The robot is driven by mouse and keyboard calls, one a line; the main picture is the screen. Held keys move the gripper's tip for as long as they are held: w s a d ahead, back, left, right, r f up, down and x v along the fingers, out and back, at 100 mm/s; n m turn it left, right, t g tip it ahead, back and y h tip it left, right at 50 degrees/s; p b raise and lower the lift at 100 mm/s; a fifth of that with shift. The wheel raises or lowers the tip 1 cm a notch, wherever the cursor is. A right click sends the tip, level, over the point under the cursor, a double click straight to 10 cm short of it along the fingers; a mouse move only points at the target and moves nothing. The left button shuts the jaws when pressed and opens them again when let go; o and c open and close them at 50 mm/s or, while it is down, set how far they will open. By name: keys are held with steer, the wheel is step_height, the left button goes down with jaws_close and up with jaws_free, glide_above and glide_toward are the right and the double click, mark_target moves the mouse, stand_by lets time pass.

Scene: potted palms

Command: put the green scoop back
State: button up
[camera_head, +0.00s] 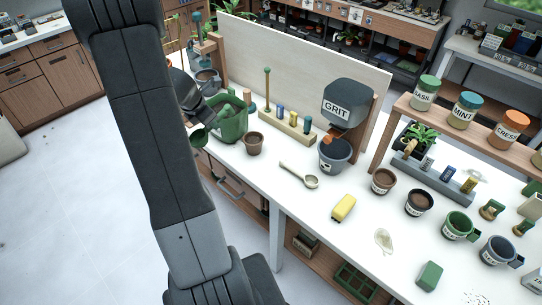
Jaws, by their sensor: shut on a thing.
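My gripper (194,109) is partly hidden behind my own arm, at the left end of the white table. It is shut on the green scoop (200,137), whose dark green bowl hangs below the jaws. The scoop's handle is mostly hidden. The scoop is just left of a green tub (233,126) that has lighter green material in it. I cannot tell whether scoop and tub touch.
A brown pot (254,143) stands right of the tub. Behind are a wooden rack (291,128) of small bottles and the GRIT dispenser (347,100) above a grey pot (335,155).

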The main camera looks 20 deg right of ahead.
steer(key=s+d+f+m+g+y+b, duration=0.1)
steer(key=s+d+f+m, duration=0.3)
steer(key=s+d+m, duration=0.35)
steer(key=s+d+f+m+g+y, duration=0.15)
steer(key=s+d+f+m, duration=0.25)
steer(key=s+d+m, duration=0.4)
steer(key=shift+m, duration=0.65)
steer(key=shift+w+a+f+b, duration=0.25)
steer(key=shift+f+b, duration=0.55)
steer(key=shift+f, duration=0.4)
steer(key=shift+w+a+f+b, duration=0.2)
steer(key=shift+f+b, duration=0.65)
steer(key=shift+f, duration=0.3)
steer(key=shift+w+a+f+b, duration=0.25)
steer(key=shift+f+b, duration=0.55)
steer(key=shift+f, duration=0.4)
steer(key=shift+f+b, duration=0.5)
steer(key=shift+f, duration=0.05)
steer(key=o, duration=1)
steer(key=shift+r, duration=0.1)
step_height(320, 180, up, 13)
steer(key=s+a, duration=0.1)
steer(key=a, duration=0.1)
steer(key=shift+a+r, duration=0.15)
steer(key=shift+r, duration=0.05)
